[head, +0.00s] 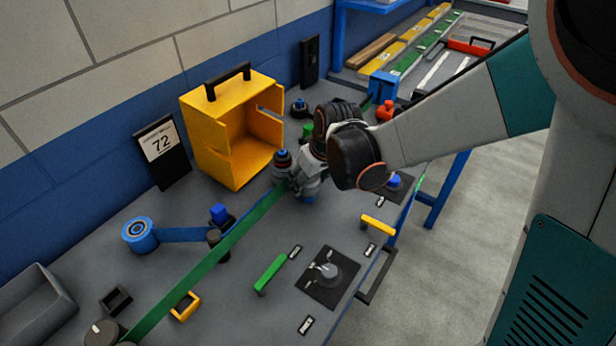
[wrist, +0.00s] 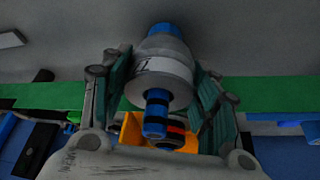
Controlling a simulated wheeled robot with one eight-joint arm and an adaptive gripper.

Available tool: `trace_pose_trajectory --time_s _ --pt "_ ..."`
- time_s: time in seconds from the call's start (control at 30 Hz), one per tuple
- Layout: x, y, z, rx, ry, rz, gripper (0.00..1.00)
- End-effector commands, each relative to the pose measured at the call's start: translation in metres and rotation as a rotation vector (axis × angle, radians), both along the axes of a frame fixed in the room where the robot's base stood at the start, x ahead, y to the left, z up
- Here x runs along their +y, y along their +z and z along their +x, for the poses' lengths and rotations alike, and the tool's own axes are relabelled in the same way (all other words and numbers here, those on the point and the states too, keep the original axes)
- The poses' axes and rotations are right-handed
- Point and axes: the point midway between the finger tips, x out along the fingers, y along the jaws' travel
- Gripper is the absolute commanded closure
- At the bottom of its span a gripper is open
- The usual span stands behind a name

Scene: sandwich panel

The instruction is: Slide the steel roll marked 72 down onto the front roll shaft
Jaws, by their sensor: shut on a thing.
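My gripper (wrist: 164,95) is shut on the steel roll (wrist: 172,80), a grey cylinder with a pale label; only part of its marking shows, too small to read surely. A blue piece with black bands (wrist: 155,112) shows at the roll's near end, and more blue shows at its far end. I cannot tell from this whether the roll is around the front roll shaft or how far down it is. In the head view my gripper (head: 309,186) is low over the grey bench, beside the green strip, and mostly hides the roll.
A yellow open housing (head: 215,150) stands behind my gripper. A dark post with a blue top (head: 282,163) stands close to its left. The green strip (head: 245,222) crosses the bench. A card marked 72 (head: 158,138) leans by the wall. A blue coil (head: 140,235) lies left.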

Motion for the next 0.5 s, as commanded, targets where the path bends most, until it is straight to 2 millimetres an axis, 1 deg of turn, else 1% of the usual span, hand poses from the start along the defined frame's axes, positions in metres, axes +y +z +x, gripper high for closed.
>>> trace_pose_trajectory --time_s 0.17,0.2,0.3,0.5 --pt "0.0001 0.0003 0.0001 0.000 0.000 0.000 0.79" --pt "0.0001 0.0003 0.0001 0.000 0.000 0.000 0.43" --pt "0.0001 0.0003 0.0001 0.000 0.000 0.000 0.21" --pt "0.0000 0.0002 0.0000 0.000 0.000 0.000 0.21"
